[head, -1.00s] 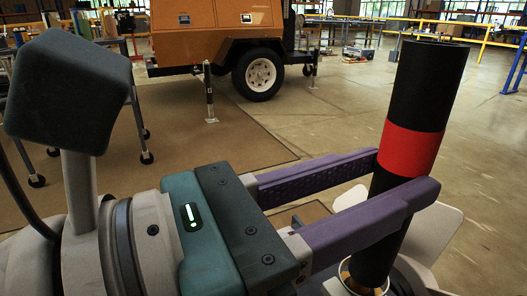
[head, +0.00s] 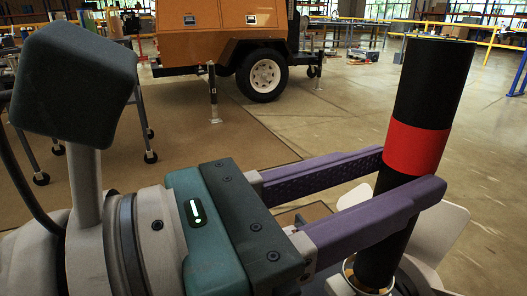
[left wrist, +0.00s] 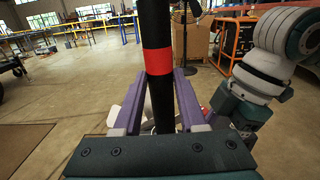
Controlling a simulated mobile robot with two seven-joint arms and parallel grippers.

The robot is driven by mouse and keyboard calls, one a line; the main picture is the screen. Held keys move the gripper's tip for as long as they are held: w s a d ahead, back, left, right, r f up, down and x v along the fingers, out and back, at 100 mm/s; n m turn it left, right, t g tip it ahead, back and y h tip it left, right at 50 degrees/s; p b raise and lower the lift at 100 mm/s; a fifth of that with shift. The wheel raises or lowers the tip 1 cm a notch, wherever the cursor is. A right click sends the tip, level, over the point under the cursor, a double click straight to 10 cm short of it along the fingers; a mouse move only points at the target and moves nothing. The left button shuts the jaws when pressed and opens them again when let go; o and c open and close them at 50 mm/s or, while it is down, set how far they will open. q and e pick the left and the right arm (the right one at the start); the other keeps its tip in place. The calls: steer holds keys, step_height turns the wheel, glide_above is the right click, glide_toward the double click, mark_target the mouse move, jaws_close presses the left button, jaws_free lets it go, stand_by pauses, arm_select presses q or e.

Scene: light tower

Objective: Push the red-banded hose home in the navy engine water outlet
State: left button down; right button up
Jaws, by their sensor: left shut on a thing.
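The hose (head: 433,85) is a black tube with a red band (head: 416,147). It stands nearly upright, its top leaning a little right. My left gripper (head: 408,180) is shut on it just below the red band, with purple fingers on either side. The hose and band also show in the left wrist view (left wrist: 159,63). The hose's lower end goes down into a metal ring (head: 350,274) at the bottom of the head view. The navy outlet cannot be clearly made out there, nor how deep the hose sits. My right gripper (left wrist: 240,112) is partly seen at right; its fingertips are hidden.
White plate-like parts (head: 445,222) stand behind the hose's lower end. Open floor lies between. A yellow rail (head: 490,40) runs at the back.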

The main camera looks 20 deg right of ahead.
arm_select(q)
steer(key=shift+s+f, duration=0.15)
steer(key=shift+f, duration=0.15)
steer(key=shift+w+r+p, duration=0.2)
steer(key=shift+r+p, duration=0.3)
steer(key=shift+r, duration=0.15)
stand_by(1.3)
steer(key=shift+s+f+b, duration=0.1)
steer(key=shift+f+b, duration=0.1)
steer(key=shift+b, duration=0.25)
steer(key=shift+f, duration=0.15)
steer(key=shift+s+f, duration=0.25)
steer(key=shift+s, duration=0.05)
steer(key=shift+r, duration=0.1)
